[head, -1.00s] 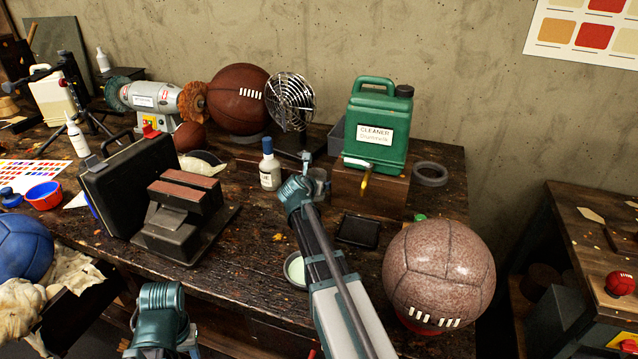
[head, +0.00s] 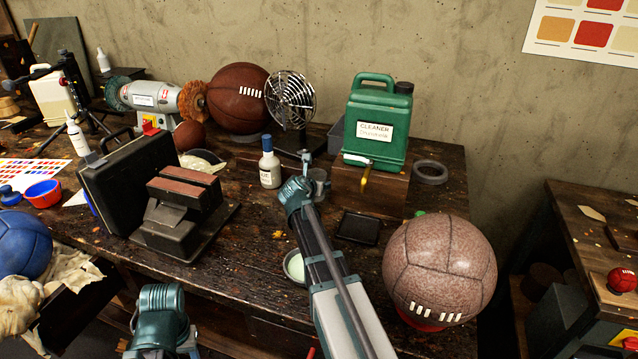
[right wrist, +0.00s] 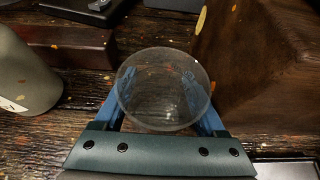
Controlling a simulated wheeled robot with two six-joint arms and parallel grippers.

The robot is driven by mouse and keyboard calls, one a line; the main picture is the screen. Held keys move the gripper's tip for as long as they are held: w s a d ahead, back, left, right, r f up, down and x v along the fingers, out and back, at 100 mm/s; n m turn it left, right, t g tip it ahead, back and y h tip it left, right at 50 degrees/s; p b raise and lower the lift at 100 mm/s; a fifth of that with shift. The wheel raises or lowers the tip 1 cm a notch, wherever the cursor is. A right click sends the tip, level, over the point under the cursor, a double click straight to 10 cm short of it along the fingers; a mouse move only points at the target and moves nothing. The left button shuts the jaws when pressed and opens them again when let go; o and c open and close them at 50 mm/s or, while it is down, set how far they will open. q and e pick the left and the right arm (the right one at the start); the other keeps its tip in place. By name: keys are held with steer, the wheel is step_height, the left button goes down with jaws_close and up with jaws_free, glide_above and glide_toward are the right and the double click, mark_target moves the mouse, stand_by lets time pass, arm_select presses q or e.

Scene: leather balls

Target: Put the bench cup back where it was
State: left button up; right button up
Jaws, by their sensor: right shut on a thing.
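The bench cup is a small clear cup (head: 319,183), in the head view just in front of the wooden block under the green cleaner jug. My right gripper (head: 309,172) reaches it from the front and is shut on it. In the right wrist view the cup (right wrist: 163,88) stands upright between the blue fingers (right wrist: 163,108), its round open rim facing the camera. Dark bench wood shows through it. I cannot tell whether its base touches the bench. My left gripper is not in view; only a teal part of my left arm shows at the bottom.
A white bottle (head: 269,165) stands left of the cup. The wooden block (head: 392,190) with the green jug (head: 377,125) is close on the right. A dark tray (head: 357,229), a small dish (head: 294,267) and a speckled ball (head: 440,268) lie nearer. A wire-caged fan (head: 291,101) stands behind.

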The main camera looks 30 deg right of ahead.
steer(key=shift+s+a+f, duration=0.2)
steer(key=shift+s+f, duration=0.2)
steer(key=shift+f, duration=0.1)
steer(key=o, duration=1.6)
steer(key=p+v, duration=0.3)
steer(key=v, duration=0.3)
steer(key=r+p+v, duration=0.1)
steer(key=p+v, duration=0.2)
steer(key=v, duration=0.3)
steer(key=shift+w+p, duration=0.1)
steer(key=shift+p, duration=0.25)
steer(key=shift+s+a+r, duration=0.25)
steer(key=shift+a+r, duration=0.05)
steer(key=shift+a, duration=0.15)
